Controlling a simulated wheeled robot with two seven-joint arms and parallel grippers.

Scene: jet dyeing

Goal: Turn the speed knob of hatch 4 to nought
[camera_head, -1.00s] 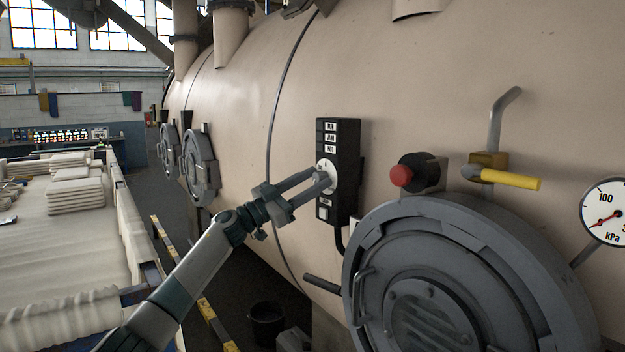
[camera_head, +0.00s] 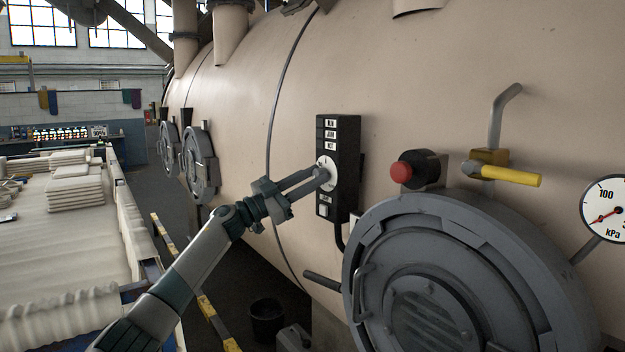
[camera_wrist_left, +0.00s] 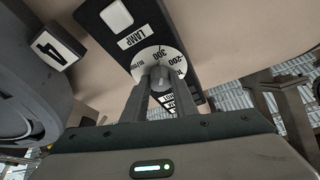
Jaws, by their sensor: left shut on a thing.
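A black control box (camera_head: 345,143) is fixed to the beige vessel. It carries a white dial (camera_head: 326,164) with a grey speed knob at its middle. My left gripper (camera_head: 322,176) is shut on the knob. In the left wrist view the knob (camera_wrist_left: 161,76) sits between the two fingers, and the dial (camera_wrist_left: 158,58) reads 200, 300 and m/min around it. The fingers hide part of the dial, and I cannot tell the exact setting. A plate marked 4 (camera_wrist_left: 56,49) is beside the box. My right gripper is not in view.
A round grey hatch (camera_head: 450,280) stands right of and below the box. A red button (camera_head: 401,173), a yellow-handled valve (camera_head: 511,177) and a kPa gauge (camera_head: 606,212) are to its right. A bucket (camera_head: 266,320) is on the floor.

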